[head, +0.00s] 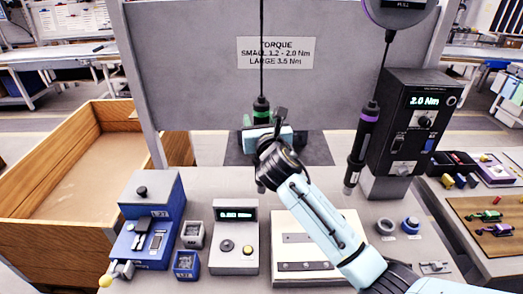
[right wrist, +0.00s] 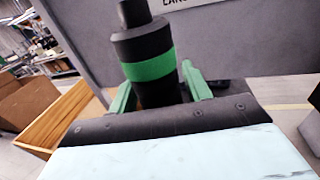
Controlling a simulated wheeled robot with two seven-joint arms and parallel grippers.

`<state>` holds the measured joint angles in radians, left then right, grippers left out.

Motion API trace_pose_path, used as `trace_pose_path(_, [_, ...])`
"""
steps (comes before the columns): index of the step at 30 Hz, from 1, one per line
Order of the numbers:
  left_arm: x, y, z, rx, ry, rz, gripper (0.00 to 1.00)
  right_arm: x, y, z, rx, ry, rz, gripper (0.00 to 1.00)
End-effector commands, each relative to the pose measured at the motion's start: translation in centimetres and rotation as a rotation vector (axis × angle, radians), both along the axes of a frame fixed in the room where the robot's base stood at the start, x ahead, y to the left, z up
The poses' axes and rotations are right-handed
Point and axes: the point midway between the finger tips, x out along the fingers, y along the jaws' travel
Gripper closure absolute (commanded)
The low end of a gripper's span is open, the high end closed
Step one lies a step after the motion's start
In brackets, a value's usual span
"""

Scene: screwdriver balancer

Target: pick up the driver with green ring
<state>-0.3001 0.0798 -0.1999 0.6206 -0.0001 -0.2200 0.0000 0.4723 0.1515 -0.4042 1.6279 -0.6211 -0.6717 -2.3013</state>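The driver with the green ring (head: 262,114) hangs upright on a black cord near the middle of the head view. In the right wrist view its dark body and green ring (right wrist: 149,67) fill the upper left of centre. My right gripper (head: 268,134) is at the driver, just below the ring. Its two green fingers (right wrist: 160,92) stand on either side of the dark body, very close to it. Whether they press on it I cannot tell. The driver's lower part is hidden behind my gripper and wrist. My left gripper is not in view.
A second driver with a purple ring (head: 361,145) hangs to the right, before a dark torque controller (head: 411,125). A grey panel (head: 200,75) stands behind. Blue (head: 150,225) and grey (head: 235,240) devices stand on the bench, left of my arm. A wooden crate (head: 50,240) is at left.

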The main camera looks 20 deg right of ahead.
Motion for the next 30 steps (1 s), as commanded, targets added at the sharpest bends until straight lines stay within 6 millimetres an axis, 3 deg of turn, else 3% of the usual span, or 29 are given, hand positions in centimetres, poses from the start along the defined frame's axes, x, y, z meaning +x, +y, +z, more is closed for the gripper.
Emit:
trace_pose_path(1, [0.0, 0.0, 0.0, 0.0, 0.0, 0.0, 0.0, 0.0, 0.0, 0.0, 0.0, 0.0, 0.0, 0.59])
trace_pose_path(11, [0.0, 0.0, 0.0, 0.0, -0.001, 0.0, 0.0, 0.0, 0.0, 0.0, 0.0, 0.0, 0.0, 1.0])
trace_pose_path(20, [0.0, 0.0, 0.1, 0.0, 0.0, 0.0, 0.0, 0.0, 0.0, 0.5, 0.0, -0.004, 0.0, 1.0])
trace_pose_path(23, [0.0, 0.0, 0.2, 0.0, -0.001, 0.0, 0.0, 0.0, -0.1, 1.7, -0.001, -0.007, -0.001, 1.0])
trace_pose_path(30, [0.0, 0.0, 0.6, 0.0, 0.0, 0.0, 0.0, 0.0, -0.1, 6.5, -0.002, -0.01, 0.0, 1.0])
